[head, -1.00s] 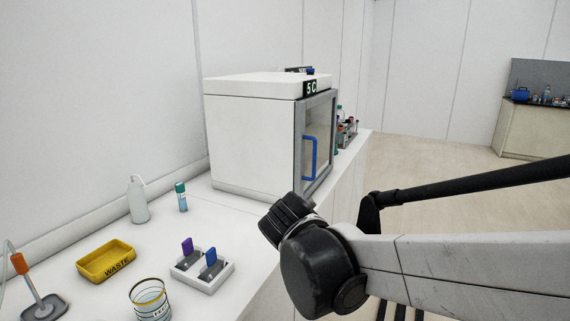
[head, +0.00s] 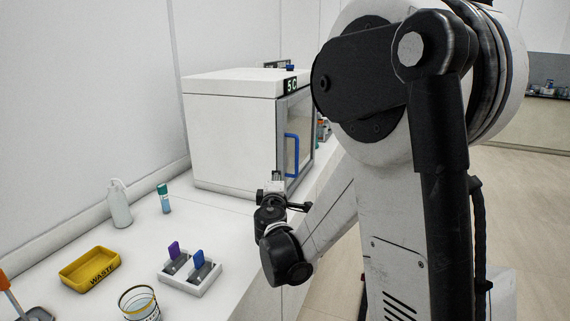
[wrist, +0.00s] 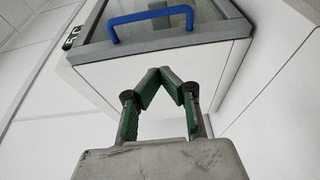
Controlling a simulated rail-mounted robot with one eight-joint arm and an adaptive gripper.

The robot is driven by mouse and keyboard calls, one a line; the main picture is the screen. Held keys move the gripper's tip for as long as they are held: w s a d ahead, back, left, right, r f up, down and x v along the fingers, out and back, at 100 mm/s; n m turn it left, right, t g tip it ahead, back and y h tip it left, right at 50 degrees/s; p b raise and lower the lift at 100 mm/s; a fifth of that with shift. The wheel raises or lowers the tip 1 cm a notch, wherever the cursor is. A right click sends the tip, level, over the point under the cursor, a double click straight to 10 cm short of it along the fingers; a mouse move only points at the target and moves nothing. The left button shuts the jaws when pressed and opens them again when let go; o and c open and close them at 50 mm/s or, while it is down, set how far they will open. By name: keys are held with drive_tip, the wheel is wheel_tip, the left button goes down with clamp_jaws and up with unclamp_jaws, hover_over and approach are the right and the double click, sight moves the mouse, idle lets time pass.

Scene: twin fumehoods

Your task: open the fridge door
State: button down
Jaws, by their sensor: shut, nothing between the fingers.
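The fridge (head: 232,135) is a white box on the bench with a grey-framed glass door (head: 299,122). The door looks shut. A blue bar handle (head: 291,155) stands upright on it in the head view. In the wrist view, the blue handle (wrist: 152,17) runs across the top of the picture, beyond my fingertips. My gripper (wrist: 162,72) has its fingertips together with nothing between them, apart from the handle. In the head view, my gripper (head: 276,176) is beside the fridge's lower front corner, small and partly hidden by my wrist.
On the bench in front of the fridge are a white wash bottle (head: 119,205), a teal-capped tube (head: 164,199), a yellow waste tray (head: 90,270), a small rack (head: 190,279) and a glass beaker (head: 140,303). A tube rack (head: 323,130) stands beyond the fridge. Open floor lies right.

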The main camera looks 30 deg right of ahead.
sight(280, 160)
drive_tip(key=x, duration=0.9)
drive_tip(key=shift+w+d, duration=0.25)
drive_tip(key=shift+w, duration=0.1)
drive_tip(key=d, duration=0.4)
drive_tip(key=shift+s+p, duration=0.3)
drive_tip(key=shift+s, duration=0.1)
drive_tip(key=shift+s, duration=0.1)
